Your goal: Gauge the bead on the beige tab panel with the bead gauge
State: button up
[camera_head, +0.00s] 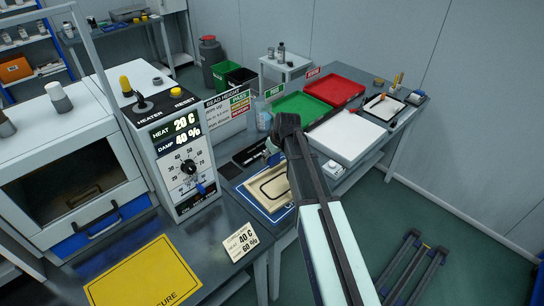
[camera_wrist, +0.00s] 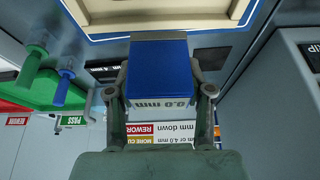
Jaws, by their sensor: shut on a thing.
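The beige tab panel (camera_head: 264,191) lies on a blue-edged mat on the bench, with a dark bead line looping round it. Part of the panel (camera_wrist: 160,14) also crosses the top of the wrist view. My gripper (camera_wrist: 158,88) is shut on the bead gauge (camera_wrist: 158,65), a blue block with a pale face that seems to read 0.0 mm. In the head view my gripper (camera_head: 275,150) is at the panel's far end, mostly hidden behind my arm; the gauge cannot be made out there. Whether the gauge touches the bead cannot be told.
The heater box (camera_head: 168,150) stands left of the panel. Behind are a bead-height sign (camera_head: 228,105), a clear bottle (camera_head: 262,114), a green tray (camera_head: 301,110) and a red tray (camera_head: 333,91). A white board (camera_head: 347,137) lies to the right. A yellow mat (camera_head: 143,277) lies front left.

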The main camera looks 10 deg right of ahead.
jog(key=shift+f, duration=0.1)
jog(key=b, duration=0.5)
send_near(269, 176)
jog(key=shift+w+x, duration=0.15)
jog(key=shift+x, duration=1.15)
jog(key=shift+w+x, duration=0.1)
jog(key=shift+x, duration=1.2)
jog(key=shift+f+b, duration=0.35)
dwell(0.3)
jog(key=shift+r, duration=0.1)
jog(key=shift+r+p, duration=2)
jog(key=shift+r, duration=1.9)
